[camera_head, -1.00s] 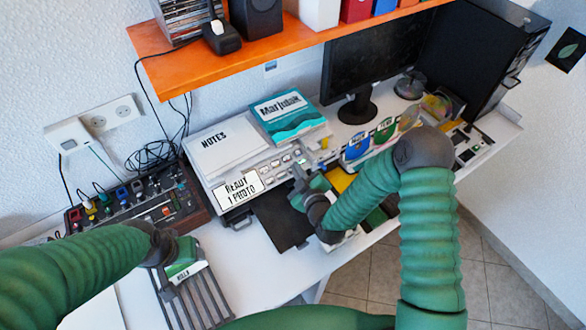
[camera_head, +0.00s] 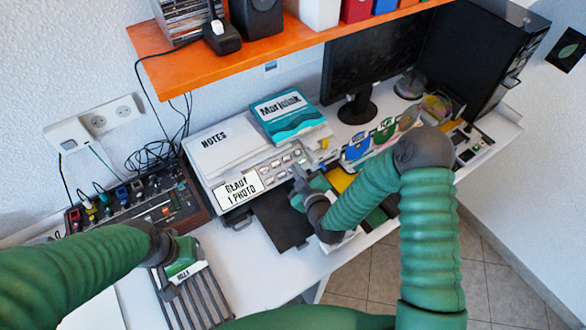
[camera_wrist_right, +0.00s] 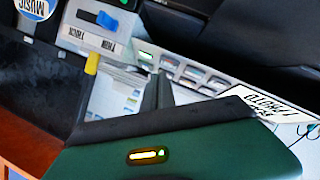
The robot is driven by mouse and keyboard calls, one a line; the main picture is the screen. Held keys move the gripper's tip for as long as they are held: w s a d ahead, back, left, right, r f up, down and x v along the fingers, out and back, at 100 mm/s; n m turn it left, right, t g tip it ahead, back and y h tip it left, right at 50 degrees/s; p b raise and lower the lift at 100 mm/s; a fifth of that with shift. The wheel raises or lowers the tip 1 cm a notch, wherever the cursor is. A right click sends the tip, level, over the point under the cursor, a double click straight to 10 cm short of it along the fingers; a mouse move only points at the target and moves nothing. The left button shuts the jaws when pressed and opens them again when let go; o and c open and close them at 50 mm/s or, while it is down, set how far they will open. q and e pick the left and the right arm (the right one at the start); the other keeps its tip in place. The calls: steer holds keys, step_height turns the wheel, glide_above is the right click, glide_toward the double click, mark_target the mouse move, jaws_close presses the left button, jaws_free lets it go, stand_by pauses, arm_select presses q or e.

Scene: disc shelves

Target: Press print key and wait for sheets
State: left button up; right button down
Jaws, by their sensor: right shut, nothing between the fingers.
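The white printer (camera_head: 222,158) stands on the desk, with a label reading "READY 1 PHOTO" (camera_head: 240,188) and several grey keys (camera_head: 283,161) on its front. The keys (camera_wrist_right: 190,72) also show in the right wrist view; one at the left end has a green mark. My right gripper (camera_head: 297,172) is shut and empty, its fingertips close in front of the keys; contact cannot be told. Its dark fingers (camera_wrist_right: 157,92) point at the key row. The black output tray (camera_head: 280,222) shows no sheet on its visible part. My left gripper (camera_head: 163,285) hangs over a grey slatted rack, its fingers unclear.
A control box with knobs (camera_head: 140,205) is at left, and the monitor (camera_head: 370,62) stands behind. An orange shelf (camera_head: 260,55) hangs above. The desk front is partly clear.

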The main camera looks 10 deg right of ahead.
steer(key=shift+f, duration=0.1)
steer(key=shift+w+a+f+b, duration=0.1)
steer(key=shift+w+f+b, duration=0.1)
steer(key=shift+b, duration=0.1)
steer(key=shift+w+f+b, duration=0.15)
steer(key=shift+f+b, duration=0.2)
steer(key=shift+b, duration=0.05)
stand_by(0.4)
stand_by(0.4)
steer(key=shift+s+r+p, duration=0.4)
steer(key=shift+r+p, duration=0.2)
steer(key=shift+r, duration=0.15)
